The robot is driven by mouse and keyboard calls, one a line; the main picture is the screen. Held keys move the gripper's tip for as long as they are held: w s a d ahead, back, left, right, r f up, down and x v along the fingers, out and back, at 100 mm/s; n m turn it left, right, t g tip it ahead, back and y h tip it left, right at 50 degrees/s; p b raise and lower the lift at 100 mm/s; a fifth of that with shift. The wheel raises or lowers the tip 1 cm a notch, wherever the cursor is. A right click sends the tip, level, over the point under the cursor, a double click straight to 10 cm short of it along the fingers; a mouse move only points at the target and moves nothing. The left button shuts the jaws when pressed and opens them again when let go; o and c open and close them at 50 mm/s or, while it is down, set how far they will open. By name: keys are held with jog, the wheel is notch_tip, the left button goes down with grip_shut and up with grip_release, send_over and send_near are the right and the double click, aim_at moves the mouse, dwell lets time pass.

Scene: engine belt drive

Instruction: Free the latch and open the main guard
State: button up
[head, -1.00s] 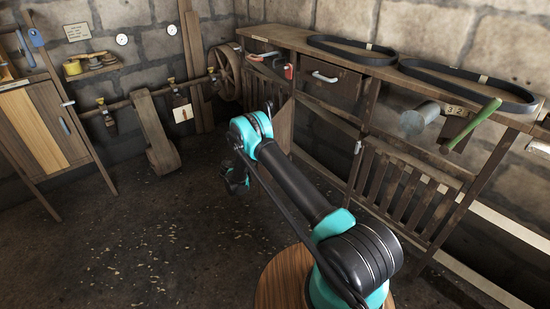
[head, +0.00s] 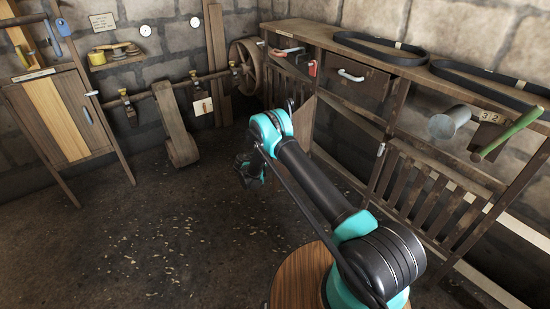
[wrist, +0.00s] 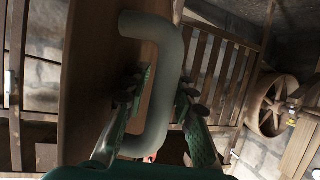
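In the wrist view a thick grey-green, C-shaped handle (wrist: 170,75) stands on a brown wooden panel (wrist: 88,75). My gripper (wrist: 165,92) straddles the handle's long bar, one finger inside its loop and one outside. Both pads lie close against the bar, and it looks shut on it. In the head view my gripper (head: 248,170) is small and dark, left of a brown panel (head: 303,116) jutting from the bench's left part. The handle is not discernible there. A small metal catch (head: 381,149) sits on the post beside a slatted guard (head: 420,195); its state is unclear.
The bench (head: 345,40) carries two black belts (head: 380,48). A green rod (head: 508,133) and grey cylinder (head: 447,124) stick out at right. A spoked wheel (head: 246,65) and shaft stand at the back. A wooden cabinet (head: 62,115) is at left. The floor (head: 150,235) is open.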

jog(key=v, duration=1.2)
jog(key=shift+c, duration=0.6)
